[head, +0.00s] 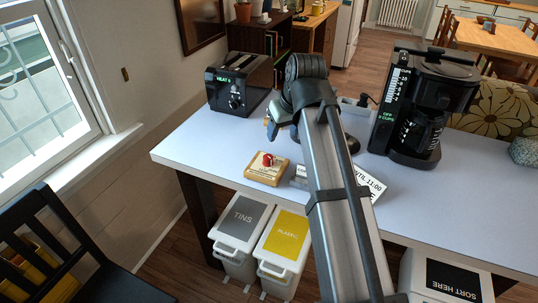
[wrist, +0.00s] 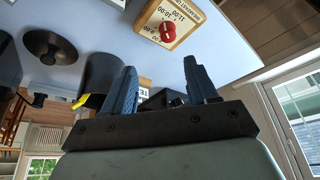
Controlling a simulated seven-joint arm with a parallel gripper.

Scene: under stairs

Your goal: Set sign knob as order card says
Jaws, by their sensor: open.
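The sign is a small wooden block with a white face (head: 265,172) and a red knob (head: 267,160), on the table left of my arm. In the wrist view the sign (wrist: 150,24) is at the top, with "11:00", "10:00" and another time around its red knob (wrist: 168,32); where the knob points is unclear. A white card (head: 372,184), reading "TIL 11:00" in part, lies right of my arm, which covers the rest of it. My gripper (wrist: 161,84) is open with nothing between its fingers, apart from the knob. In the head view it (head: 272,128) is behind the sign.
A black toaster (head: 238,84) stands at the table's back left, and a black coffee maker (head: 425,105) at the right. Bins marked "TINS" (head: 243,222) and yellow (head: 285,238) stand below the front edge. The table (head: 200,148) is clear left of the sign.

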